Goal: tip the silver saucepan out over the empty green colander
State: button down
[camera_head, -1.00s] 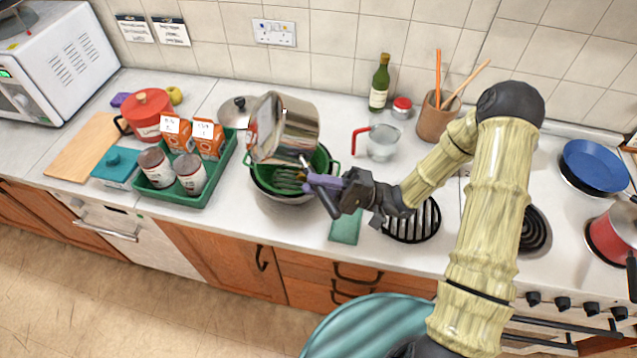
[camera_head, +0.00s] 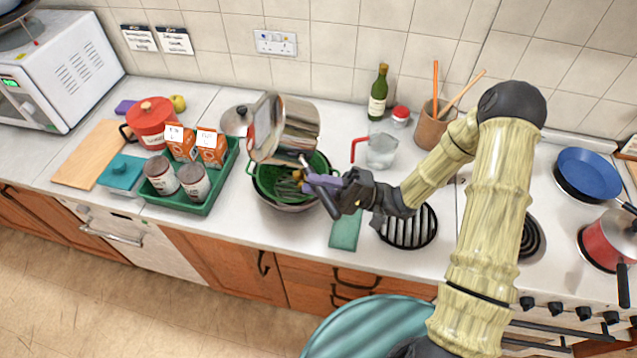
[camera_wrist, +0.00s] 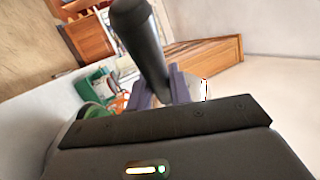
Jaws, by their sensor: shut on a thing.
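The silver saucepan (camera_head: 286,128) is tipped steeply on its side above the green colander (camera_head: 316,166), mouth toward the lower left. My gripper (camera_head: 322,183) is shut on its dark handle, right of the colander's middle. In the wrist view my gripper's purple fingers (camera_wrist: 176,86) are around the dark saucepan handle (camera_wrist: 140,45). The colander sits in a silver pot (camera_head: 287,206) on the counter. Small brownish, streaky shapes (camera_head: 288,187) show in the colander opening beside my fingers; I cannot tell what they are. The saucepan's inside is mostly hidden.
A green tray (camera_head: 205,203) with cartons and jars stands close on the left. A lid (camera_head: 236,121) lies behind it. A glass jug (camera_head: 381,148) and green bottle (camera_head: 378,93) stand behind right.

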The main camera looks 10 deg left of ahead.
jog(key=shift+w+d+f+n+g+h+p, duration=0.1)
jog(key=shift+d+n+g+h+p, duration=0.2)
jog(key=shift+n+g+h+p, duration=0.35)
jog(key=w+d+r+n+t+h+p, duration=0.25)
jog(key=w+d+n+h, duration=0.7)
jog(key=h, duration=0.65)
jog(key=w+d+r+n+t+h+p, duration=0.1)
jog(key=w+d+r+n+t+p, duration=0.2)
jog(key=d+r, duration=0.8)
jog(key=w+r+n+t, duration=0.2)
jog(key=w+r+n, duration=0.1)
jog(key=w, duration=0.1)
jog(key=shift+d, duration=0.4)
jog(key=shift+w+d, duration=0.1)
